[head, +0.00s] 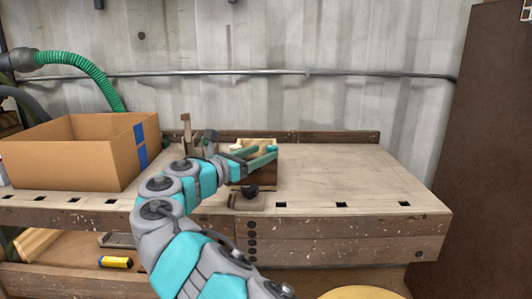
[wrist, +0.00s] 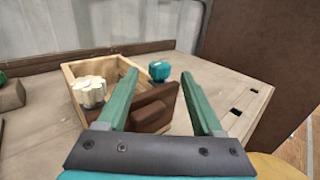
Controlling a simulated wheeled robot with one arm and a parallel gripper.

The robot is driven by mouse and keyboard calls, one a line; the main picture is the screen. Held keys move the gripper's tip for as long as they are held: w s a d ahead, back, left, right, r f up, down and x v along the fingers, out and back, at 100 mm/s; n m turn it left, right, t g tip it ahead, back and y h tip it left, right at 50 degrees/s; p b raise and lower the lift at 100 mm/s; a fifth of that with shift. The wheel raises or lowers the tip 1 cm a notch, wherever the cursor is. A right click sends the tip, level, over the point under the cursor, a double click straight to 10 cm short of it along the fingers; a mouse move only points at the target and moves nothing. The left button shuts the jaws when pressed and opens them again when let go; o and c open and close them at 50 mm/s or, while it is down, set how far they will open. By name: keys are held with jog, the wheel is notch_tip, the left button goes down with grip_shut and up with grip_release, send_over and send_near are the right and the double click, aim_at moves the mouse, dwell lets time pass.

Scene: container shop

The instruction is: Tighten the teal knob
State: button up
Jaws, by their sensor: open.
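My gripper (wrist: 159,76) is open and empty, with one green finger on each side of the knob in the picture. The knob appears near or just beyond the fingertips; I cannot tell whether either finger touches it. In the head view my gripper (head: 262,156) reaches over the box, and its fingers hide part of it.
An open cardboard box (head: 70,165) stands on the left of the workbench (head: 350,175). The bench's right side is clear. A tall brown panel (head: 488,150) stands at the right.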

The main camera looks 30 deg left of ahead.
jog(key=v, duration=0.4)
jog(key=shift+s+a, duration=0.1)
jog(key=shift+s, duration=0.25)
jog(key=shift+f, duration=0.1)
